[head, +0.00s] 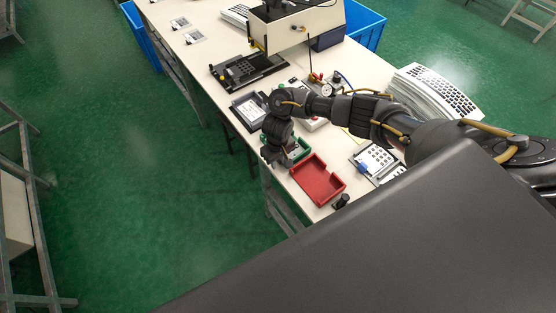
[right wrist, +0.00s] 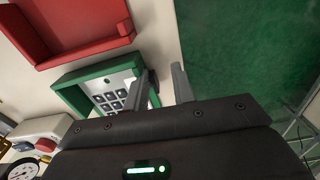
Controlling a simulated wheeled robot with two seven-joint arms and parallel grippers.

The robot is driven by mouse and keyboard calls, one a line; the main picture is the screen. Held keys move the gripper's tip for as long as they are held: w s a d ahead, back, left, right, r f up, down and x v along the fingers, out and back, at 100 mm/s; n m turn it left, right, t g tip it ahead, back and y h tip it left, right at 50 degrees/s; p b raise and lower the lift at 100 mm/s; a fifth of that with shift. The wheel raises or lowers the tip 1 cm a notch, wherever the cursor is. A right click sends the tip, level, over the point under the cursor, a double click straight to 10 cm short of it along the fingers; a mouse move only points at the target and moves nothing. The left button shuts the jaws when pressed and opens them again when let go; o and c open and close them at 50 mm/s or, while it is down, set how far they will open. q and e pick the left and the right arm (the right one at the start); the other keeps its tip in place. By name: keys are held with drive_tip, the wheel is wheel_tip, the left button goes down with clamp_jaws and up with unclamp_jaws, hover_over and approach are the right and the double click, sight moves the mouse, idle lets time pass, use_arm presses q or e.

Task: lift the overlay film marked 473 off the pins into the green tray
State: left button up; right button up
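The green tray (right wrist: 80,74) lies at the table edge. A pale film (right wrist: 121,82) with dark key squares lies inside it; its number cannot be read. In the head view the green tray (head: 304,149) is partly hidden by my right gripper (head: 272,157). The right wrist view shows the right gripper (right wrist: 166,82) with its two fingers apart and nothing seen between them. One finger is over the tray's edge beside the film, the other outside it. A dark fixture (head: 249,108) with a pale sheet lies just beyond the gripper. My left gripper is out of view.
A red tray (head: 318,180) lies next to the green one. Keypad sheets (head: 376,158) lie to its right. A dark plate (head: 246,72) and a pale machine (head: 300,30) stand farther back. White stacked sheets (head: 437,90) are at the right. Floor is open left of the table.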

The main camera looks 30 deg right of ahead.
wheel_tip(320, 180, up, 11)
drive_tip(key=p, duration=0.3)
idle(0.4)
drive_tip(key=shift+f, duration=0.1)
idle(0.5)
